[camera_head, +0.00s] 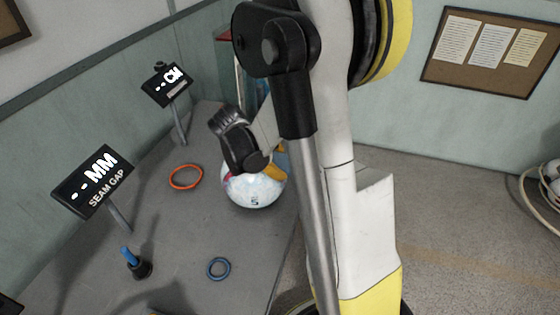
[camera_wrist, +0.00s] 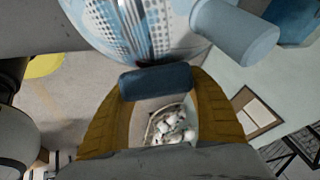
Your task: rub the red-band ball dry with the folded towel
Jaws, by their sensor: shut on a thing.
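A white ball (camera_head: 254,190) with a "5" and small pink and teal marks rests on the grey table. Its red band is not clearly visible. My gripper (camera_head: 274,168) is at the ball's upper right, its yellow fingers partly hidden by my arm. In the wrist view, my gripper (camera_wrist: 156,90) is shut on a dark blue pad, which looks like the folded towel (camera_wrist: 155,81). The towel is at the lower edge of the ball (camera_wrist: 145,28), which shows blue dots and dark stripes there. It appears to touch the ball, but contact is hard to confirm.
An orange ring (camera_head: 186,177), a blue ring (camera_head: 219,268) and a blue-handled tool (camera_head: 131,258) are on the table. A seam-gap display (camera_head: 93,182) and a CM display (camera_head: 167,86) stand along the left. A light blue cylinder (camera_wrist: 235,30) is beside the ball.

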